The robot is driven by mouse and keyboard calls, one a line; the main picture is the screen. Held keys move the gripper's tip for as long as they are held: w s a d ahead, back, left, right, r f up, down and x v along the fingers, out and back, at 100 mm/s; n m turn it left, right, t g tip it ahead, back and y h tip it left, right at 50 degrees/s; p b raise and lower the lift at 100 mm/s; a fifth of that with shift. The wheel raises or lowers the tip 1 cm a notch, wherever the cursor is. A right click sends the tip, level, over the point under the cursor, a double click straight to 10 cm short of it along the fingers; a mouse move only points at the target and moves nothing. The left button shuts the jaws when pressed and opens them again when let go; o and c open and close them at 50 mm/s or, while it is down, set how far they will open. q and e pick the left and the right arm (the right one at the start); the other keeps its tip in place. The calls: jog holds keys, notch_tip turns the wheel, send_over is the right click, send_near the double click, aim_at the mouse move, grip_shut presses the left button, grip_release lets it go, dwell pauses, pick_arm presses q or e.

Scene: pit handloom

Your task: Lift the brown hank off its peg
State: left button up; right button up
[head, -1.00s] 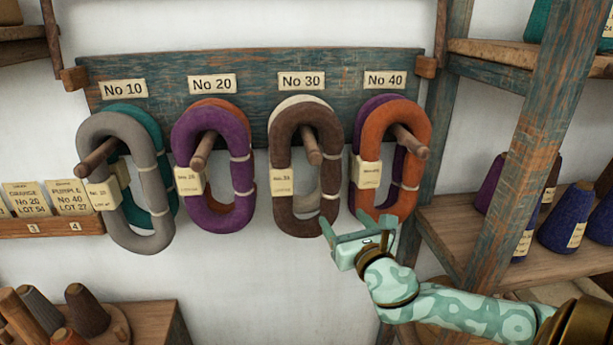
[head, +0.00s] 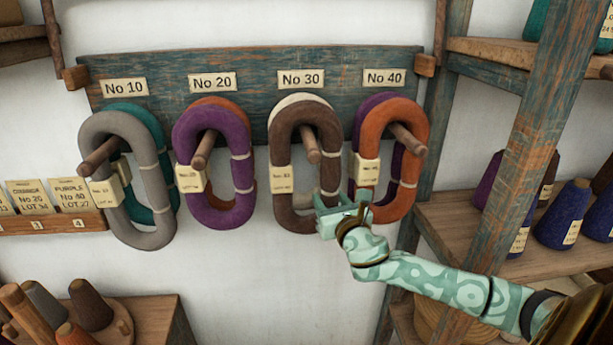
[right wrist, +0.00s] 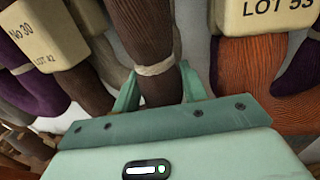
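The brown hank (head: 283,200) hangs on the No 30 peg (head: 311,148), in front of a cream hank (head: 297,99). A label is tied to its left strand. My right gripper (head: 341,198) is at the lower right of the brown hank. In the right wrist view, the fingers of my right gripper (right wrist: 161,88) stand apart on either side of the brown hank's tied right strand (right wrist: 148,40). I cannot tell whether they touch it. My left gripper is not in view.
An orange hank (head: 417,120) hangs close to the right on the No 40 peg (head: 407,138). A purple hank (head: 240,203) hangs to the left, and a grey hank (head: 93,129) farther left. A blue-painted shelf post (head: 522,165) stands at the right. Bare wall lies below the hanks.

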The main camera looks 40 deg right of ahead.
aim_at(334, 178)
jog(key=shift+c, duration=0.8)
jog(key=shift+s+a+r, duration=0.1)
jog(key=shift+r, duration=0.4)
jog(key=r, duration=0.6)
jog(key=shift+s+a, duration=0.2)
jog(key=shift+s, duration=0.1)
jog(key=a+p+v, duration=0.1)
jog(key=p+v, duration=0.2)
jog(key=v, duration=0.6)
jog(key=w+a+p+v, duration=0.1)
jog(key=p+v, duration=0.3)
jog(key=v, duration=0.5)
jog(key=shift+s+a, duration=0.25)
jog(key=shift+a, duration=0.5)
